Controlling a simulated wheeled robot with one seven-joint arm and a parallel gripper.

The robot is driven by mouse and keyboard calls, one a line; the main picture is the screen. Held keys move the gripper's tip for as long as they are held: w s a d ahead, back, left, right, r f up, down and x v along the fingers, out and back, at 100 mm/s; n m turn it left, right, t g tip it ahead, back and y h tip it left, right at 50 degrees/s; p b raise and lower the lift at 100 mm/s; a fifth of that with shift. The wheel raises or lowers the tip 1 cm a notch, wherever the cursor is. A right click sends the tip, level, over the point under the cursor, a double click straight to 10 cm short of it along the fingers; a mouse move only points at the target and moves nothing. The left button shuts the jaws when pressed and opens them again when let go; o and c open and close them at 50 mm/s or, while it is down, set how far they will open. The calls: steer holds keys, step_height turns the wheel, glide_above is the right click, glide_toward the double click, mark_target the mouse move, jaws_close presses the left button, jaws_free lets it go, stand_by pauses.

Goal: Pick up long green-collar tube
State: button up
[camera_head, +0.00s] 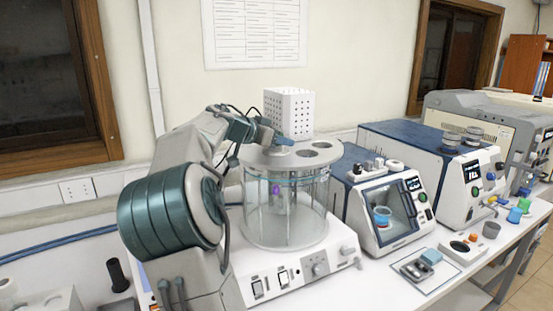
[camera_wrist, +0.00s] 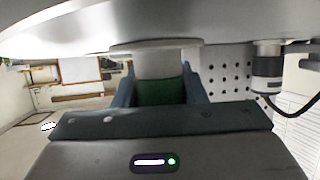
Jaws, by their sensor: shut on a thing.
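The long green-collar tube shows in the wrist view as a dark green collar (camera_wrist: 160,92) with a pale grey section beside it. My gripper (camera_wrist: 160,88) has its two blue-grey fingers on either side of the collar, shut on it. In the head view my gripper (camera_head: 283,141) is at the top of the round grey lid (camera_head: 270,157) of the glass bath (camera_head: 287,222). The pale section meets a round flange at the lid in the wrist view. The tube's lower part cannot be told clearly through the glass.
A white perforated box (camera_head: 289,113) stands close behind my gripper, and also shows in the wrist view (camera_wrist: 225,72). The lid has open holes (camera_head: 307,153). Blue-and-white instruments (camera_head: 395,235) stand to the right. Small cups and a tray (camera_head: 421,266) lie along the front right.

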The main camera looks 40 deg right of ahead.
steer(key=shift+r, duration=0.1)
step_height(320, 180, up, 28)
steer(key=p, duration=1)
steer(key=shift+p, duration=0.35)
